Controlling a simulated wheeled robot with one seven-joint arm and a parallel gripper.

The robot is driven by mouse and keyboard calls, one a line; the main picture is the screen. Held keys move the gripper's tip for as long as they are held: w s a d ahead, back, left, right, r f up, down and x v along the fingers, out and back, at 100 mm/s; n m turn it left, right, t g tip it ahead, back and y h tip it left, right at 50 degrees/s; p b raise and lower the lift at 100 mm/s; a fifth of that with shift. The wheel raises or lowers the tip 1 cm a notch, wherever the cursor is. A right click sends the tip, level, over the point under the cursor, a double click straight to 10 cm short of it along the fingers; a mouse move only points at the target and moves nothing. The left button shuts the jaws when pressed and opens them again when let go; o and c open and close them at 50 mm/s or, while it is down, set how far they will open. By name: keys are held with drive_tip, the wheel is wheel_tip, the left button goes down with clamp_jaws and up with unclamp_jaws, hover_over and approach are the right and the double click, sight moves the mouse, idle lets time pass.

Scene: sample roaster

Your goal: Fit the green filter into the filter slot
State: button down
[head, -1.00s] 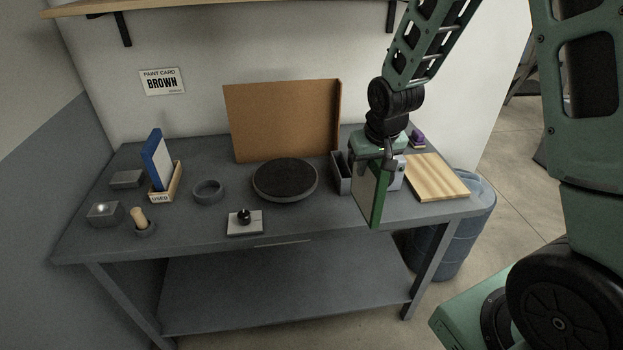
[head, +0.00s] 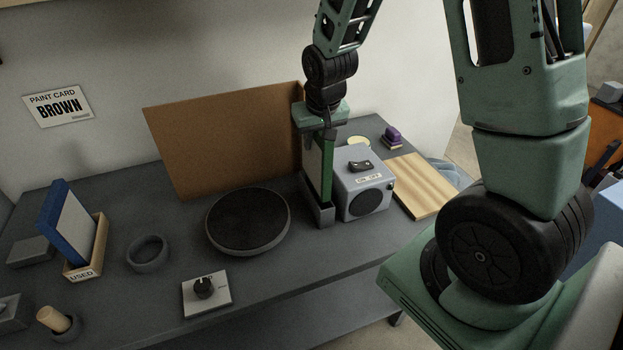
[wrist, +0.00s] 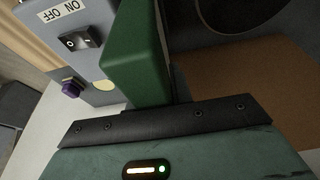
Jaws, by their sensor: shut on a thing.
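The green filter (head: 327,172) is upright, with a green edge and a pale face. My gripper (head: 321,132) is shut on its top end. The filter slot is a narrow grey open-topped holder (head: 325,217) beside the grey box with the round grille. The filter's lower end meets the slot's mouth; I cannot tell how deep it sits, as the filter hides the opening. In the wrist view the green filter (wrist: 136,60) stands out from my gripper (wrist: 160,122), and the slot cannot be made out.
The grey switch box (head: 363,184) stands close on the right of the slot. A brown panel (head: 225,140) stands behind left. A dark round plate (head: 248,221), a knob unit (head: 207,294) and a "USED" holder (head: 86,262) with a blue-framed filter (head: 68,222) are farther left.

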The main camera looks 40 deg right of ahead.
sight(315, 166)
drive_tip(key=shift+f+p, duration=0.6)
drive_tip(key=shift+f, duration=3.25)
drive_tip(key=shift+f, duration=0.15)
drive_tip(key=c, duration=1.3)
unclamp_jaws()
drive_tip(key=shift+o, duration=0.2)
